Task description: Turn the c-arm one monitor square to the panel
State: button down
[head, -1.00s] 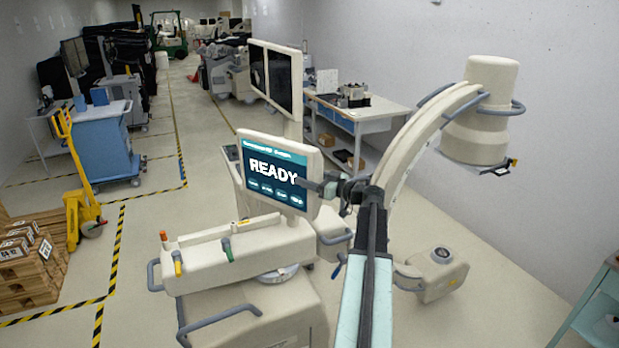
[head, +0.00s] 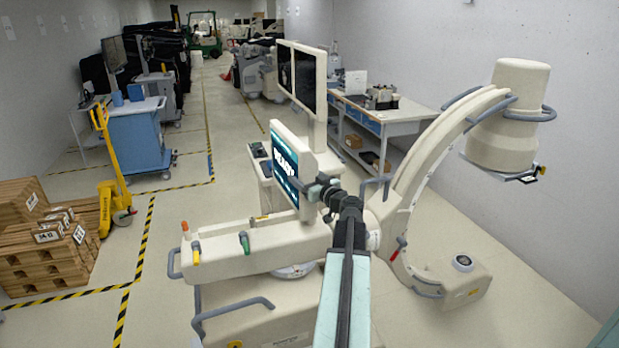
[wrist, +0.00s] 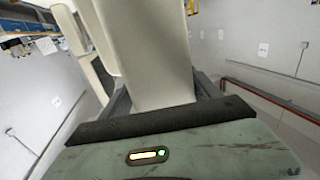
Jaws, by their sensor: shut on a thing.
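The C-arm monitor (head: 284,167) stands on the cart above the long cream panel (head: 262,249). Its READY screen shows at a steep slant and faces left in the head view, turned well off the line of the panel's long side. My gripper (head: 323,192) is at the monitor's right edge, shut on it. In the wrist view my gripper (wrist: 158,90) has its dark fingers on both sides of the pale monitor casing (wrist: 145,45). The exact contact is partly hidden.
The C-arm's curved arm and head (head: 505,115) rise at the right. A twin-screen monitor (head: 302,75) stands behind. A workbench (head: 385,120) is against the right wall. A yellow pallet jack (head: 115,190) and stacked boxes (head: 50,235) are at the left. Open floor lies between.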

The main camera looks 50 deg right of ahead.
jog(key=shift+w+a+r+y, duration=0.1)
jog(key=shift+w+a+y, duration=0.2)
jog(key=shift+w+a, duration=0.15)
jog(key=c, duration=2.2)
grip_release()
jog(key=shift+d, duration=0.1)
jog(key=shift+c, duration=2.3)
grip_release()
jog(key=shift+o, duration=0.2)
jog(key=shift+w, duration=0.25)
jog(key=shift+s+d, duration=0.1)
jog(key=shift+s, duration=0.05)
jog(key=shift+s, duration=0.1)
jog(key=v, duration=0.7)
jog(key=shift+s, duration=0.3)
